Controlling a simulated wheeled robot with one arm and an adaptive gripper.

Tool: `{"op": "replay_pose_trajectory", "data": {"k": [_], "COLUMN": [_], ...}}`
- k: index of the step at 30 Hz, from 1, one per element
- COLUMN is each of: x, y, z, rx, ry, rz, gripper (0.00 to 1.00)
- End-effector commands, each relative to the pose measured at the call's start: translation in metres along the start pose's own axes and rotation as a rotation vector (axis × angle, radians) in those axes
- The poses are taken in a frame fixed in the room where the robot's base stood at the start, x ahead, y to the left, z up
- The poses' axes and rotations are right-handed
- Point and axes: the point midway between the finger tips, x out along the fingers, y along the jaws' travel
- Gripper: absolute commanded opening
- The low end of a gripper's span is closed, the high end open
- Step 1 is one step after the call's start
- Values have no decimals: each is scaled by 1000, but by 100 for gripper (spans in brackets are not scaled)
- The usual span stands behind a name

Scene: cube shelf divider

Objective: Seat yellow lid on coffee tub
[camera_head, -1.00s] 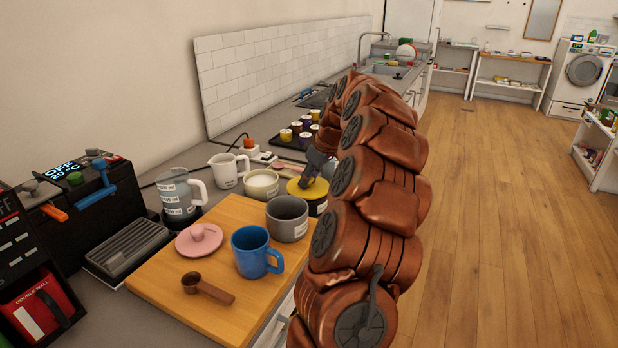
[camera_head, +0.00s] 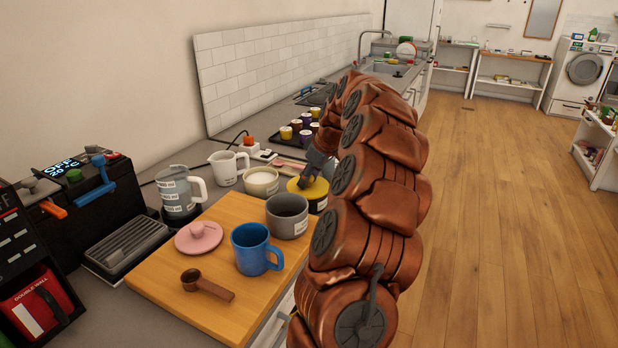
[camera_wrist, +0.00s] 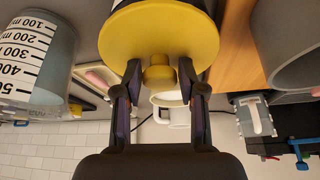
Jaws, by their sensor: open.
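The yellow lid (camera_head: 308,187) lies on top of the coffee tub (camera_head: 318,207), a dark container with a pale label, behind the grey pot. In the wrist view the lid (camera_wrist: 155,42) shows large at the top with its round knob toward me, and the tub (camera_wrist: 122,3) shows only as a sliver beyond it. The lid covers the tub's mouth; I cannot tell whether it is fully pressed down. My gripper (camera_wrist: 160,88) is open, with one finger on either side of the knob. In the head view my arm hides part of the tub.
A grey pot (camera_head: 287,218), blue mug (camera_head: 254,252), pink lid (camera_head: 199,238) and brown scoop (camera_head: 208,288) stand close on or by the wooden board (camera_head: 170,279). A white-filled bowl (camera_head: 261,183) and white pitcher (camera_head: 227,170) stand left of the tub.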

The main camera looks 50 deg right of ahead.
Motion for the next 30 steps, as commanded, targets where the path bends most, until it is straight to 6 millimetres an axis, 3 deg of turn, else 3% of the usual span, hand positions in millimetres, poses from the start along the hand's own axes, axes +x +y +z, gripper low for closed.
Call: {"op": "replay_pose_trajectory", "data": {"k": [5, 13, 23, 30], "x": [0, 0, -1, -11], "y": [0, 0, 0, 0], "z": [0, 0, 0, 0], "rx": [0, 0, 0, 0], "ry": [0, 0, 0, -1], "rz": [0, 0, 0, -1], "gripper": [41, 69, 69, 69]}}
